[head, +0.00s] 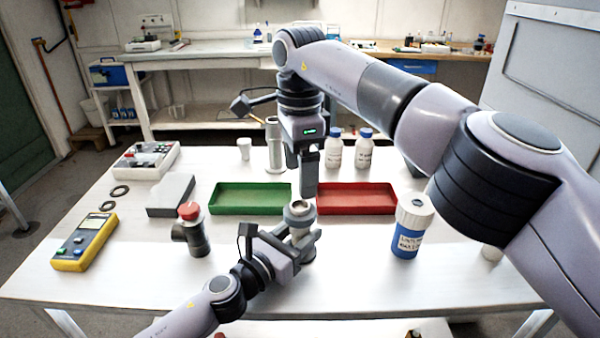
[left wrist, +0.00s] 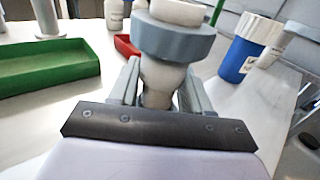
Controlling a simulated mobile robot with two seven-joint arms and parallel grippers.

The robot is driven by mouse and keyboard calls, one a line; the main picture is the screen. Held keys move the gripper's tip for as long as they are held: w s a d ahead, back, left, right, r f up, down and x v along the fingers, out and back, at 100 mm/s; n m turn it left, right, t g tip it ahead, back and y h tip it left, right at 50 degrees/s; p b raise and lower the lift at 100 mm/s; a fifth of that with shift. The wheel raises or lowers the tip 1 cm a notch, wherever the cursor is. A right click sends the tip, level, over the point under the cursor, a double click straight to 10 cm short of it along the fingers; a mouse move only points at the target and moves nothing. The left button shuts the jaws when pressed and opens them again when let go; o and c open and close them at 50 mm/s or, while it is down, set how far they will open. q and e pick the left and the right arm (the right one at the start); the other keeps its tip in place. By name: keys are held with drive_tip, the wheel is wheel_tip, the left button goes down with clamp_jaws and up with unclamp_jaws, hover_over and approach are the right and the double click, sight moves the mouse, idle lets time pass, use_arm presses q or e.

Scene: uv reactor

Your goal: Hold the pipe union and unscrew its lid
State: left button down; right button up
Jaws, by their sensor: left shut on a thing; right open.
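The pipe union (head: 301,226) stands upright near the table's front middle, pale with a grey collar. Its round lid (head: 299,208) is on top. In the left wrist view the grey collar (left wrist: 172,37) sits above the pale lower body (left wrist: 160,82). My left gripper (head: 294,248) is shut on that lower body, with one finger on each side; it also shows in the left wrist view (left wrist: 157,95). My right gripper (head: 308,190) points down from above, open and empty, just over and slightly behind the lid. Its finger gap is seen edge-on.
A green tray (head: 228,211) and a red tray (head: 372,210) lie behind the union. A blue jar (head: 408,240) stands right; a dark fitting with a red cap (head: 189,211) stands left. A yellow meter (head: 84,243) lies far left. Blue-capped bottles (head: 334,152) stand at the back.

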sight(300, 204)
drive_tip(key=m, duration=1.4)
drive_tip(key=shift+m, duration=0.3)
drive_tip(key=m, duration=0.4)
drive_tip(key=shift+m, duration=0.4)
drive_tip(key=m, duration=2.4)
drive_tip(key=shift+f+m, duration=0.3)
drive_tip(key=shift+f, duration=3.7)
